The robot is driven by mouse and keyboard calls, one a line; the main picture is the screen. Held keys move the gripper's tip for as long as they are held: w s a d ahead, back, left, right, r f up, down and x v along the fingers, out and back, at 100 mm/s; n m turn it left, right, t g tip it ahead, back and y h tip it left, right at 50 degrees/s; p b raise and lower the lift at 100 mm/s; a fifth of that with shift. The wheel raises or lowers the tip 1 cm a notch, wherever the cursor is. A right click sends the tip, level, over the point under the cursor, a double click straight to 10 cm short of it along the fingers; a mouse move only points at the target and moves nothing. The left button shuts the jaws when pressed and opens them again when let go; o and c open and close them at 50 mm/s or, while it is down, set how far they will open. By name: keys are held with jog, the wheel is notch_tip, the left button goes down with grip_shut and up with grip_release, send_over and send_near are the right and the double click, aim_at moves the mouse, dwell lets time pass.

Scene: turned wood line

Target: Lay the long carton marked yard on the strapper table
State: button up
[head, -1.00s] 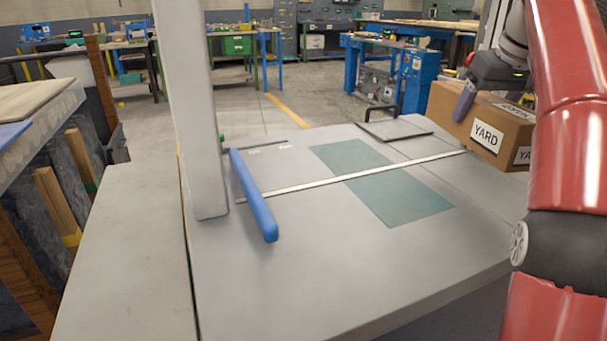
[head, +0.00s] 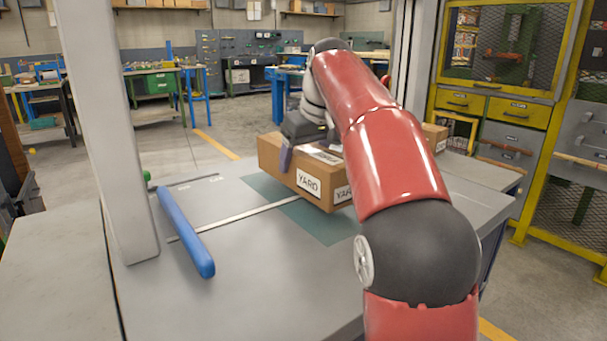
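The long brown carton marked YARD (head: 275,163) is over the green patch (head: 330,233) of the grey strapper table (head: 260,285). It lies level and across the pale strap line. I cannot tell whether its underside touches the table or is slightly above it. My gripper (head: 303,148) is on the carton from above, with one purple-grey finger against the labelled near side. The other finger is hidden behind the carton. My red arm hides part of the carton's right end and of the table.
Another brown carton (head: 436,138) shows behind my arm at the right. Yellow mesh shelving (head: 510,112) stands at far right. The table's near left surface is clear.

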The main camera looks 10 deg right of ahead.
jog(key=shift+f+b, duration=0.3)
jog(key=shift+f, duration=1.1)
jog(key=shift+f, duration=0.15)
jog(key=o, duration=1.3)
jog(key=shift+o, duration=0.2)
jog(key=p+v, duration=0.2)
jog(key=v, duration=1)
jog(key=shift+p, duration=0.4)
